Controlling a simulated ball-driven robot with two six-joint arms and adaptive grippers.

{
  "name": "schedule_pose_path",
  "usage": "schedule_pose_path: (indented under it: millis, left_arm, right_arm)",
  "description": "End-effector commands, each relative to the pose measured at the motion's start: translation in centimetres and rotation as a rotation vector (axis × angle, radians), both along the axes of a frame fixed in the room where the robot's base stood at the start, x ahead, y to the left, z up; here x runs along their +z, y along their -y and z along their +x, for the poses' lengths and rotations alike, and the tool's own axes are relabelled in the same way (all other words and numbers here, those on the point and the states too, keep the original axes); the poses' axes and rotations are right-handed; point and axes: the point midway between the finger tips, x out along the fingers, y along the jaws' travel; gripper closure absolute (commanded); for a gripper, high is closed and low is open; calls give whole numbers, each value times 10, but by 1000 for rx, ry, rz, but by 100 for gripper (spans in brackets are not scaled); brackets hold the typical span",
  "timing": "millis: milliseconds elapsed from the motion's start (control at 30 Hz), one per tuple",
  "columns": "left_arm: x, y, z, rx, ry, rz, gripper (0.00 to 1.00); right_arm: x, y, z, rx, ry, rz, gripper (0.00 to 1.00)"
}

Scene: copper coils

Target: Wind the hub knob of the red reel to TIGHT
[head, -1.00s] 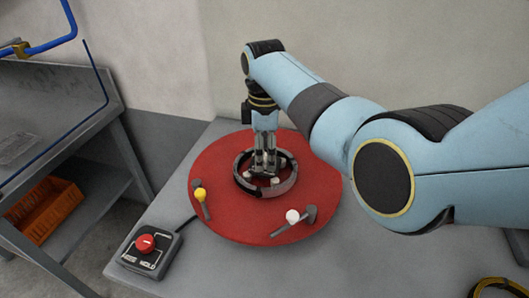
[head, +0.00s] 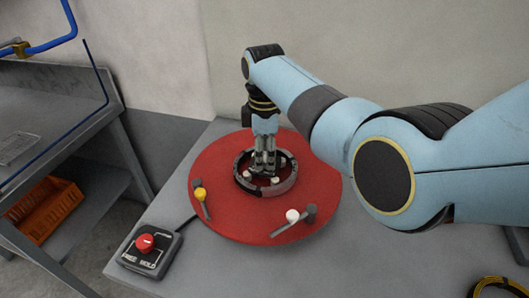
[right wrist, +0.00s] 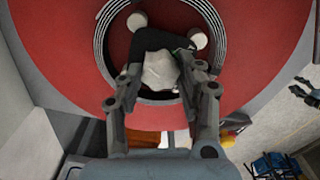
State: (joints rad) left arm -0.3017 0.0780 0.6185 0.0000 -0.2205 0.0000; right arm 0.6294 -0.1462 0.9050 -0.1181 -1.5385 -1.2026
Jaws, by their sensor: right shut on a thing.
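The red reel (head: 235,221) lies flat on a grey table, with a dark ring (head: 284,186) around its hub. My right gripper (head: 264,172) reaches down into the ring from above. In the right wrist view its two fingers are closed on a pale, faceted hub knob (right wrist: 160,72), one finger on each side. Small white round pieces (right wrist: 137,22) sit inside the ring beside the knob. The fingers hide most of the hub in the head view, and I cannot read a TIGHT mark. My left gripper is not in view.
A yellow-knobbed lever (head: 200,194) and a white-knobbed lever (head: 292,216) sit on the reel's near side. A control box (head: 148,258) with a red knob stands at the table's front left. A grey bench with an orange crate (head: 44,211) is at left.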

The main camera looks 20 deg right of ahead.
Motion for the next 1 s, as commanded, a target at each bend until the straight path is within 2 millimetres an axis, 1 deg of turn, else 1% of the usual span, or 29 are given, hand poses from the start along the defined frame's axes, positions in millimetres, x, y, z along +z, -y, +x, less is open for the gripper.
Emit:
schedule_pose_path:
  millis: [167,367,600,1000]
  left_arm:
    - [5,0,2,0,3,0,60]
    - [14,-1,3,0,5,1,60]
    - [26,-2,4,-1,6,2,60]
    - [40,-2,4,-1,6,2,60]
  right_arm:
    - [1,0,0,-50,-1,0,96]
    - [1,0,0,-175,-2,0,96]
    - [1,0,0,-393,-3,0,96]
    - [1,0,0,-774,-2,0,96]
